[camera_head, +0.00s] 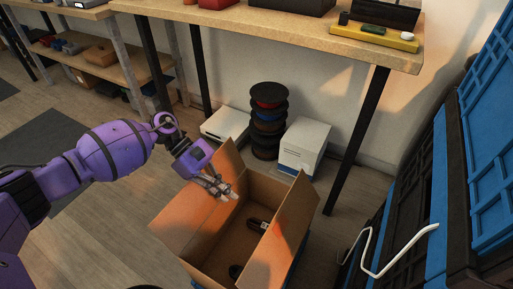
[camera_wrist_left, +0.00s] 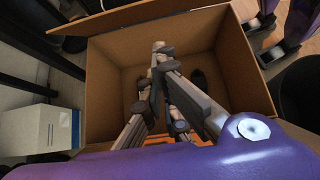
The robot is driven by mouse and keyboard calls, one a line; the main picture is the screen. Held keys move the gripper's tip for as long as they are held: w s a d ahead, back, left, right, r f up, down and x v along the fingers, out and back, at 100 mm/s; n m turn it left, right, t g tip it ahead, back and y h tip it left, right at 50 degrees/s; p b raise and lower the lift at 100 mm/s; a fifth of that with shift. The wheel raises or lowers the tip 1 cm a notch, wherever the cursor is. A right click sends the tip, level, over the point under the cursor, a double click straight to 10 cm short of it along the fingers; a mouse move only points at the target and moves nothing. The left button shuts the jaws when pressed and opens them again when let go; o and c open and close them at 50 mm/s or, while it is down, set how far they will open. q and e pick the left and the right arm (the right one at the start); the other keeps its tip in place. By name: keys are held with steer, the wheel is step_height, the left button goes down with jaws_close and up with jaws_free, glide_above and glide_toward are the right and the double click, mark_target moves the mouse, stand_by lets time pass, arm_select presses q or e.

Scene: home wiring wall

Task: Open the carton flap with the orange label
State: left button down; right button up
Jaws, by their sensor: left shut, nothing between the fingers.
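The cardboard carton (camera_head: 262,189) stands on the floor with its top open and its inside visible. Its flaps stand up or lean outward: left flap (camera_head: 180,222), back flap (camera_head: 226,158), right flap (camera_head: 299,207). I cannot make out a clear orange label in the head view. In the wrist view a small orange patch (camera_wrist_left: 185,137) shows behind the fingers, partly hidden. My left gripper (camera_head: 228,193) is shut and empty above the carton opening, near the back and left flaps. It covers the middle of the carton (camera_wrist_left: 98,80) in the wrist view.
Dark items (camera_head: 258,226) lie in the carton. A spool stack (camera_head: 267,118) and a white box (camera_head: 305,145) stand behind it. A workbench (camera_head: 300,30) overhangs the back. Blue crates (camera_head: 490,150) and a white hook (camera_head: 385,262) are at right.

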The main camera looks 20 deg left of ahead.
mark_target(275, 218)
arm_select(q)
steer(key=s+d+f, duration=0.1)
steer(key=d+f, duration=0.2)
steer(key=d, duration=0.6)
steer(key=shift+s+d, duration=0.25)
steer(key=shift+s, duration=0.15)
arm_select(e)
steer(key=shift+a+f, duration=0.1)
steer(key=shift+f, duration=0.05)
